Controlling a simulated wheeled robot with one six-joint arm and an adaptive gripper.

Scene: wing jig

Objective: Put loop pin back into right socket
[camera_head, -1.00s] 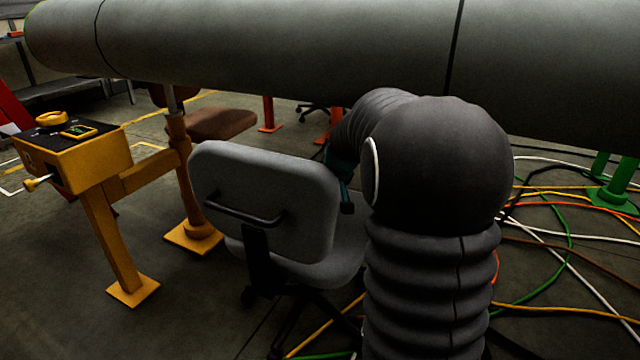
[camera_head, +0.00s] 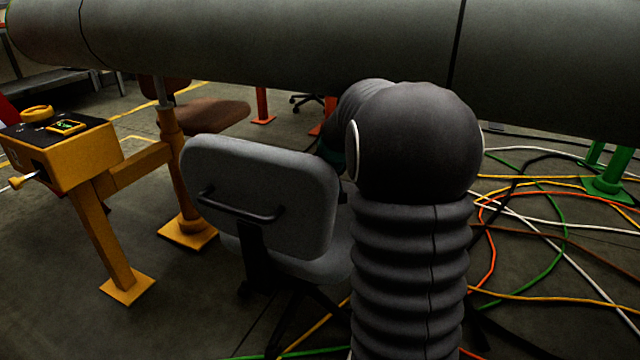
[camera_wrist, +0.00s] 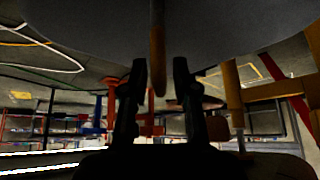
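My gripper (camera_wrist: 159,70) shows in the wrist view as two dark fingers standing apart, so it is open. A brownish-orange bar (camera_wrist: 157,45) shows between the fingertips, with gaps on both sides. I cannot tell how far away it is or whether it is the loop pin. In the head view my arm hides the gripper. I cannot make out the right socket.
A grey office chair (camera_head: 255,185) stands just left of my arm. A large grey wing body (camera_head: 270,45) spans overhead. A brown seat (camera_head: 205,113) is behind the yellow stand. Several coloured cables (camera_head: 555,240) lie on the floor at right, near a green stand (camera_head: 608,184).

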